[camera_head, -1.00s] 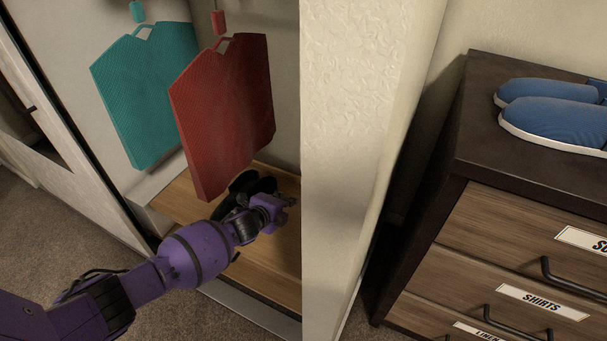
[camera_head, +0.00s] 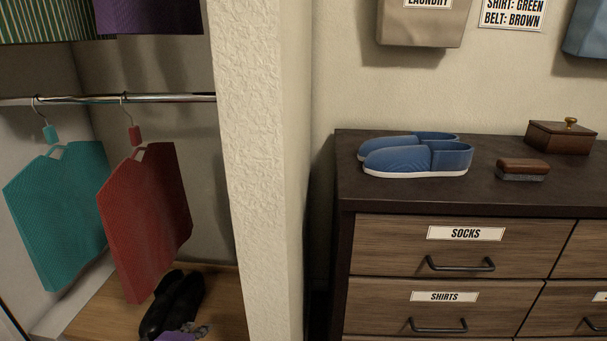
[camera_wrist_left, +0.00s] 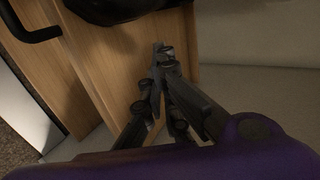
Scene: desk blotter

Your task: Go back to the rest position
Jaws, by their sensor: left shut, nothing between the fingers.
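My left gripper (camera_head: 203,330) shows at the bottom edge of the head view, with only a bit of its purple wrist and grey fingers in the frame. It is low in the closet, just in front of the black shoes (camera_head: 172,304) on the wooden closet floor (camera_head: 228,300). In the left wrist view its fingers (camera_wrist_left: 162,55) are shut together with nothing between them, over light wood. A dark shape, probably a shoe (camera_wrist_left: 115,8), is at the top of that view. I cannot tell whether the fingers touch anything. My right gripper is not in view.
A teal shirt (camera_head: 60,215) and a red shirt (camera_head: 145,222) hang from the rail (camera_head: 170,98) above my gripper. A white wall edge (camera_head: 262,170) separates the closet from the dresser (camera_head: 440,290). Blue shoes (camera_head: 415,158), a brush (camera_head: 522,169) and a wooden box (camera_head: 560,137) stand on the dresser.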

